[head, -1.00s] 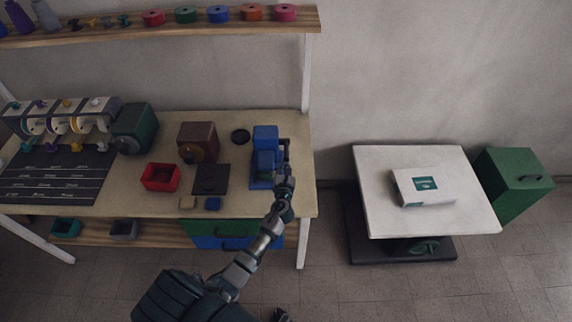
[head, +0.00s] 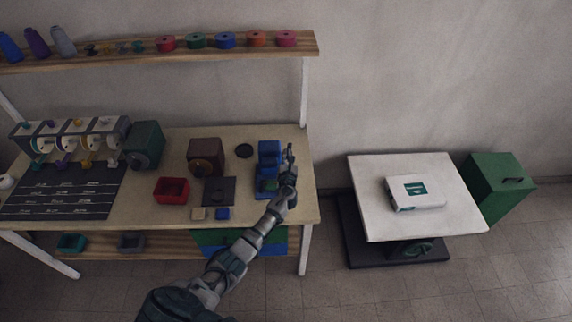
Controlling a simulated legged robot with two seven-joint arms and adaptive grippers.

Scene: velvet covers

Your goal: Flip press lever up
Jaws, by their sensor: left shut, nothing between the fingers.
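The blue press (head: 268,152) stands near the right end of the workbench (head: 231,145). My left gripper (head: 290,153) is at the right side of the press, with its fingers shut and pointing away from me. The press lever cannot be told apart from the dark fingers here. It is hidden by them or too small to make out, so whether they touch it is unclear. My right gripper is not in view.
A brown box-shaped device (head: 205,153), a red bin (head: 171,190) and a dark square plate (head: 219,191) lie left of the press. A shelf (head: 130,50) with spools runs above. A white table (head: 400,168) with a white box (head: 416,192) stands right.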

